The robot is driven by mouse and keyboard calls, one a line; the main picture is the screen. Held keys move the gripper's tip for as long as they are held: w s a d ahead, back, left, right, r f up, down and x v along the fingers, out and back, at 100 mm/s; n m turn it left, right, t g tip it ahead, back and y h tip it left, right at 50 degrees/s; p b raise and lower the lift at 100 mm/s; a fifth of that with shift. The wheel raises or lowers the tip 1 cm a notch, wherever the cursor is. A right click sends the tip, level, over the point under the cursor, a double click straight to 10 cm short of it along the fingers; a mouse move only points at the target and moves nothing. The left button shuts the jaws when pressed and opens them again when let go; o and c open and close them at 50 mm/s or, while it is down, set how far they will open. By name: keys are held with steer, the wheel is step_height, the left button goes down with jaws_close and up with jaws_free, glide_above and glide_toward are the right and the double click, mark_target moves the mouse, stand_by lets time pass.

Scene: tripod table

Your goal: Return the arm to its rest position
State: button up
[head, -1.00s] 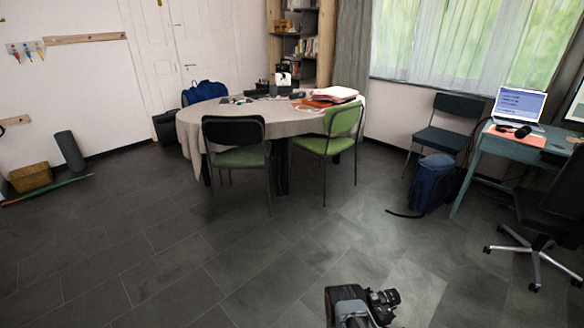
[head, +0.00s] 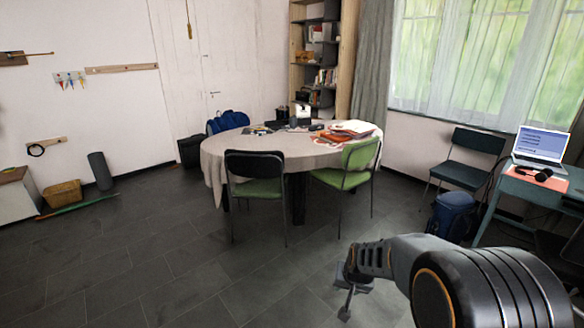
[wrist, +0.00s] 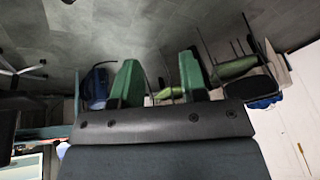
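My arm (head: 480,285) reaches into the lower right of the head view, with its dark rounded link close to the camera. The wrist picture appears upside down, with floor at the top. My gripper looks clear of all furniture.
A desk (head: 530,190) with a laptop (head: 540,147) and a blue backpack (head: 452,215) are at the right. Floor at left front is free.

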steer(key=s+d+r+n+p, duration=0.1)
steer(key=s+r+p, duration=0.3)
steer(key=s+r, duration=1.3)
steer(key=shift+s+n+g+h+p, duration=0.15)
steer(key=shift+n+g+h+p, duration=0.2)
steer(key=shift+n, duration=0.45)
